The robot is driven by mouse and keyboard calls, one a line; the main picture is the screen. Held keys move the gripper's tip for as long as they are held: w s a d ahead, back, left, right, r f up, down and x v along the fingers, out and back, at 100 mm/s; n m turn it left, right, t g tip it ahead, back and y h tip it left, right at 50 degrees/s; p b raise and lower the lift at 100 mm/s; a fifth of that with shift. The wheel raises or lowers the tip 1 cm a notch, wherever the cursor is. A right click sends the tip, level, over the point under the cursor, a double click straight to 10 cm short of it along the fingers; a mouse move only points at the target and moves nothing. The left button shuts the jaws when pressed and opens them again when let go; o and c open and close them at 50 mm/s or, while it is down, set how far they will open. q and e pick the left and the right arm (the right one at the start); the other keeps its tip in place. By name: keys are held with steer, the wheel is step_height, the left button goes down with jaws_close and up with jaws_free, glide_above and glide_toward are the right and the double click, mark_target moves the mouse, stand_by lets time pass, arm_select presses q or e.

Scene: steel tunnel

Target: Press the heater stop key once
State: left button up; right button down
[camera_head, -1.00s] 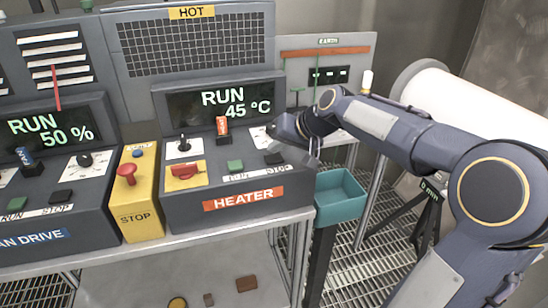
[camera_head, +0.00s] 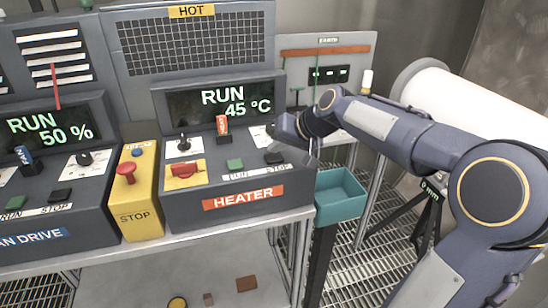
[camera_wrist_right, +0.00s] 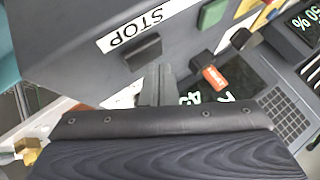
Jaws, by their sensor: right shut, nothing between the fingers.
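The heater panel (camera_head: 222,190) has an orange HEATER label, and its display reads RUN 45 °C. Its stop key (camera_head: 273,158) is a small black block above the word STOP, to the right of the green run key (camera_head: 235,165). My right gripper (camera_head: 313,158) is shut and empty, just right of the stop key and apart from it in the head view. In the right wrist view the stop key (camera_wrist_right: 143,52) lies just beyond the shut fingertips (camera_wrist_right: 157,80); I cannot tell the exact gap. My left gripper is not in view.
A red rotary switch (camera_head: 186,170) and a red-tagged key switch (camera_head: 222,126) sit on the heater panel. A yellow box with a red stop button (camera_head: 127,173) stands left of it. A teal bin (camera_head: 340,194) hangs at the right.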

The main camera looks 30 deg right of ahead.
mark_target(277, 158)
steer(key=shift+f+b, duration=0.5)
steer(key=shift+f, duration=0.25)
stand_by(0.5)
steer(key=shift+r, duration=0.15)
steer(key=shift+r+p, duration=0.7)
steer(key=shift+r, duration=0.1)
step_height(277, 158, up, 5)
steer(key=p, duration=0.4)
stand_by(0.4)
stand_by(0.4)
